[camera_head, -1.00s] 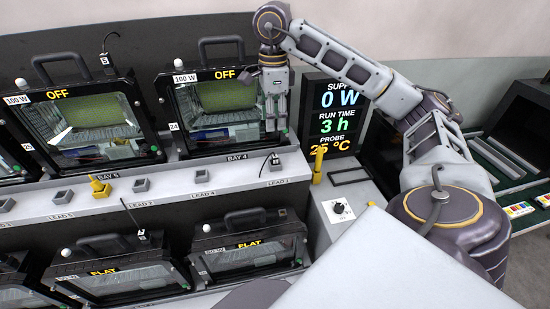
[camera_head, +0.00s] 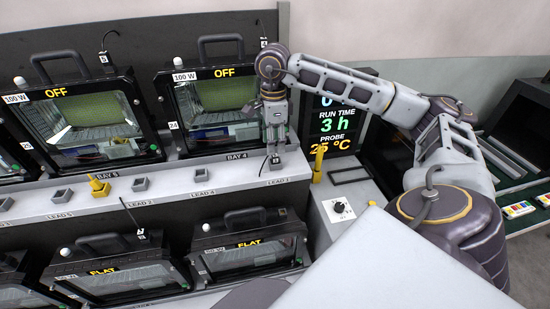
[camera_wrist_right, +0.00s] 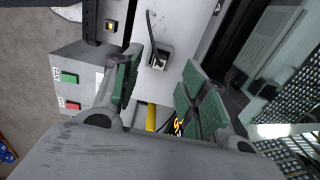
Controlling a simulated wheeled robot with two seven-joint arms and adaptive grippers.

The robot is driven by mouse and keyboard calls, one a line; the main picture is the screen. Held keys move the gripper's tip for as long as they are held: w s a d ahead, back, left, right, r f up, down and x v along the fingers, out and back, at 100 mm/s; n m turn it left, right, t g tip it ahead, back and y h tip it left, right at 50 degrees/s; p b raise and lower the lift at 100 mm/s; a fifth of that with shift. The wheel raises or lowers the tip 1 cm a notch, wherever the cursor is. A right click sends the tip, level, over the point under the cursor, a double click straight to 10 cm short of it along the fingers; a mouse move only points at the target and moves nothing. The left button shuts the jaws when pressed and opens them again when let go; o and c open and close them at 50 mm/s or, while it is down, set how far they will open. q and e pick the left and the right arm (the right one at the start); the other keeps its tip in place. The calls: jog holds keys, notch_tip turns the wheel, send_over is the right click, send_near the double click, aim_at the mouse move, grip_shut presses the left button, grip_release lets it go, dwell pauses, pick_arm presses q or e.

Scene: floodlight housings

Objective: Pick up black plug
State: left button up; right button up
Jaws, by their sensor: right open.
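A black plug with a short dark cable (camera_wrist_right: 151,32) sits in a small socket (camera_wrist_right: 158,60) on the grey ledge, seen in the right wrist view. In the head view this spot is at the LEAD 1 label, and the plug (camera_head: 275,160) is mostly covered by my gripper. My right gripper (camera_head: 274,152) points down over it. In the right wrist view its green-padded fingers (camera_wrist_right: 160,82) are apart, with the plug ahead of the gap between them and nothing held. My left gripper is not in view.
A floodlight housing (camera_head: 212,72) stands close behind my right gripper. A yellow plug (camera_head: 99,186) and empty sockets (camera_head: 141,184) line the ledge to the left. A yellow post (camera_head: 318,163) and a display (camera_head: 336,124) stand close at the right. FLAT housings (camera_head: 247,221) are below.

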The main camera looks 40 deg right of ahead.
aim_at(275, 155)
dwell(0.3)
notch_tip(275, 155, down, 2)
jog(key=shift+s+d, duration=0.1)
jog(key=shift+d, duration=0.05)
notch_tip(275, 155, down, 2)
jog(key=shift+p, duration=0.4)
jog(key=shift+f, duration=0.5)
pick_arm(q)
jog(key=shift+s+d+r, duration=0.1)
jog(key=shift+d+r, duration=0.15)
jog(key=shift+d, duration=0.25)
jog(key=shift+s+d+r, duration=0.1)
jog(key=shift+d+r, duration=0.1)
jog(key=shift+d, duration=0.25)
pick_arm(e)
jog(key=shift+f, duration=0.1)
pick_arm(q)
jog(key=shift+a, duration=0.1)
